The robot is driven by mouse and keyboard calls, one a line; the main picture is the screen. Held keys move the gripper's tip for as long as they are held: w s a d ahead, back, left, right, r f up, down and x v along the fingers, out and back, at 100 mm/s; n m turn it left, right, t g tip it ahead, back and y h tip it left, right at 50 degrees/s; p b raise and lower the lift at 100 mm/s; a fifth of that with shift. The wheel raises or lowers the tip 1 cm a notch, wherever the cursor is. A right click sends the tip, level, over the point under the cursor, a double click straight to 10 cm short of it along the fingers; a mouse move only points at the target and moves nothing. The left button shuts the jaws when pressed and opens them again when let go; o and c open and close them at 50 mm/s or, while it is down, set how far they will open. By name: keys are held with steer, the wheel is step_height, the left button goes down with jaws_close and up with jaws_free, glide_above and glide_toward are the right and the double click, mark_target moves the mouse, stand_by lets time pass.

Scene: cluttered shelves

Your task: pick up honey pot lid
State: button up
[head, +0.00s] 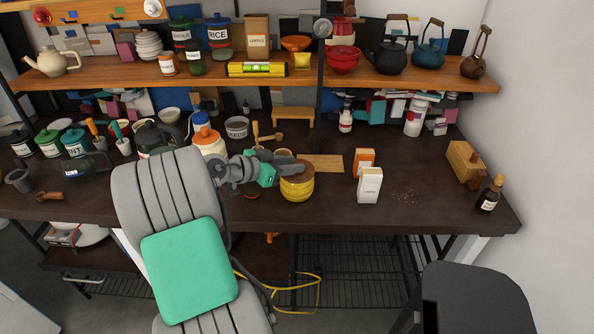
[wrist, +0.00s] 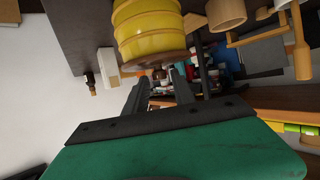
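The honey pot (head: 297,189) is a ribbed yellow pot standing on the dark table, with a brown wooden lid (head: 296,171) on top. In the wrist view, which appears upside down, the yellow pot (wrist: 148,28) fills the top middle, with its lid (wrist: 155,60) facing my fingers. My gripper (head: 283,162) is at the lid's upper left in the head view. In the wrist view my gripper (wrist: 160,80) is open, with a gap between its two dark fingers. The fingertips are close to the lid's edge; I cannot tell whether they touch it.
A wooden board (head: 322,163) lies behind the pot. An orange box (head: 364,162) and a white box (head: 369,186) stand to its right. A white bottle with an orange cap (head: 205,138) stands behind my arm. The front right of the table is mostly clear.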

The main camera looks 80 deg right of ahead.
jaws_close()
steer(key=shift+r, duration=0.15)
stand_by(0.4)
